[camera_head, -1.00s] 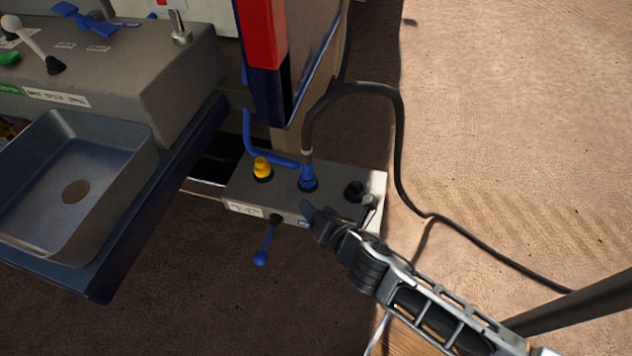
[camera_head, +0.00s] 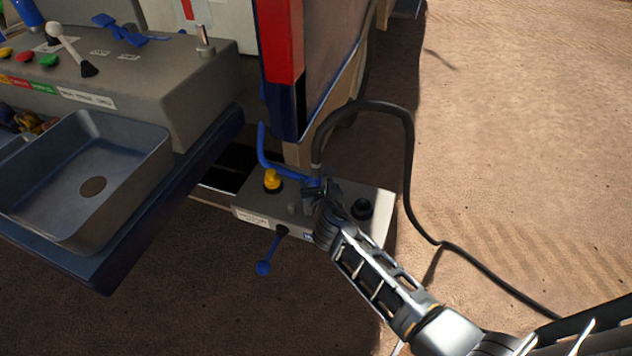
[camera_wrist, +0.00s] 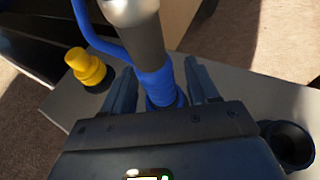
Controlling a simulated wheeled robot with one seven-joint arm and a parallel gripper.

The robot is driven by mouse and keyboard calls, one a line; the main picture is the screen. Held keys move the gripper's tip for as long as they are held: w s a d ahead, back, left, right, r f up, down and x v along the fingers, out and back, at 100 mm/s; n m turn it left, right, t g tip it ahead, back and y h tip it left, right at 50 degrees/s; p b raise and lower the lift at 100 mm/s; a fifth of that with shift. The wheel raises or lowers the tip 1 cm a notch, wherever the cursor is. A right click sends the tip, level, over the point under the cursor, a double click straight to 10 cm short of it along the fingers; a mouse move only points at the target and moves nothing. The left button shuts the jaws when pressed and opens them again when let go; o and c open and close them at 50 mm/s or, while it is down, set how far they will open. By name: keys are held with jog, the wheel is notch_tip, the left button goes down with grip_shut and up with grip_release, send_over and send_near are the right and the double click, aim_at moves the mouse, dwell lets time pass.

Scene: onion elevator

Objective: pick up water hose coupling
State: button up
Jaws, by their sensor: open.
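The blue water hose coupling (camera_wrist: 157,84) stands upright on the grey box, with a metallic hose end above it in the wrist view. My gripper (camera_wrist: 160,78) is open, with one finger on each side of the coupling. No closed grip on it shows. In the head view my gripper (camera_head: 322,188) covers most of the coupling. The black hose (camera_head: 376,106) rises from it, arcs over to the right and runs down to the ground.
The grey box (camera_head: 255,205) also carries a yellow plug (camera_head: 272,181), a black socket (camera_head: 361,209) and a blue-knobbed lever (camera_head: 264,268). A blue pipe (camera_head: 263,150) passes close behind the coupling. A metal basin (camera_head: 150,150) is at left. Open ground lies right.

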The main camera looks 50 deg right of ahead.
jog(key=shift+w+d+f, duration=0.35)
jog(key=shift+w+d, duration=0.05)
jog(key=shift+w, duration=0.1)
jog(key=shift+c, duration=0.2)
grip_shut()
